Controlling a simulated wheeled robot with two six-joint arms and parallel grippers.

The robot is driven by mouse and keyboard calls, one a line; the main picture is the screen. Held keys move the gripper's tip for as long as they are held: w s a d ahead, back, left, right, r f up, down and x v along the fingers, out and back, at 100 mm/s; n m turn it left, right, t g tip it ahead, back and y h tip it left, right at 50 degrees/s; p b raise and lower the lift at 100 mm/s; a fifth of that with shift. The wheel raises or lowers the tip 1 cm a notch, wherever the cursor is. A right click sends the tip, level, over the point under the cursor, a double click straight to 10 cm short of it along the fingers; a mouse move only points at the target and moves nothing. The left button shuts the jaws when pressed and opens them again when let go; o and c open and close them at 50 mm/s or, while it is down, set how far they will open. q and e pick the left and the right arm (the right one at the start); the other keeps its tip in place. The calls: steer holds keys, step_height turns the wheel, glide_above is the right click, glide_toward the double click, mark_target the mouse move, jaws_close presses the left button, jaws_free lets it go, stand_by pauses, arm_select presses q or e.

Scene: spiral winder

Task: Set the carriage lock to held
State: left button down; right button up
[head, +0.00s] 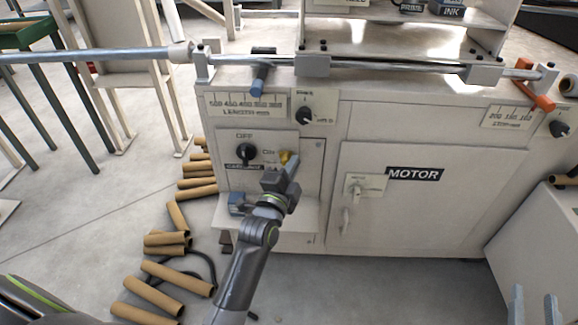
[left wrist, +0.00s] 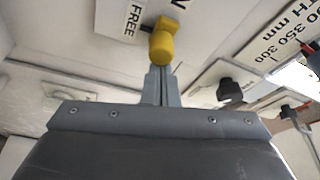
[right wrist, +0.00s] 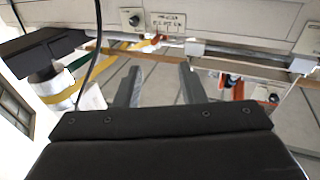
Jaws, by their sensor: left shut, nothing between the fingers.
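A small yellow knob (head: 287,157) projects from the white machine front, right of the black OFF/ON knob (head: 245,152). A black plate, seemingly reading "CARRIAGE", sits under the black knob. In the left wrist view the yellow knob (left wrist: 161,45) is beside a plate marked FREE. Its exact setting is hard to read. My left gripper (head: 291,165) is shut and empty, its tips (left wrist: 160,72) just below the knob; I cannot tell whether they touch it. My right gripper (head: 534,300), at the bottom right, is open and empty; its spread fingers show in the right wrist view (right wrist: 160,75).
Another black knob (head: 305,115) is above the yellow one. A rod with a blue handle (head: 259,82) and an orange lever (head: 535,94) runs along the top. A MOTOR door (head: 395,215) is to the right. Cardboard tubes (head: 178,278) lie on the floor at left.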

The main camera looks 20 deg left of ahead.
arm_select(q)
steer(key=shift+a, duration=0.1)
arm_select(e)
steer(key=shift+r, duration=0.15)
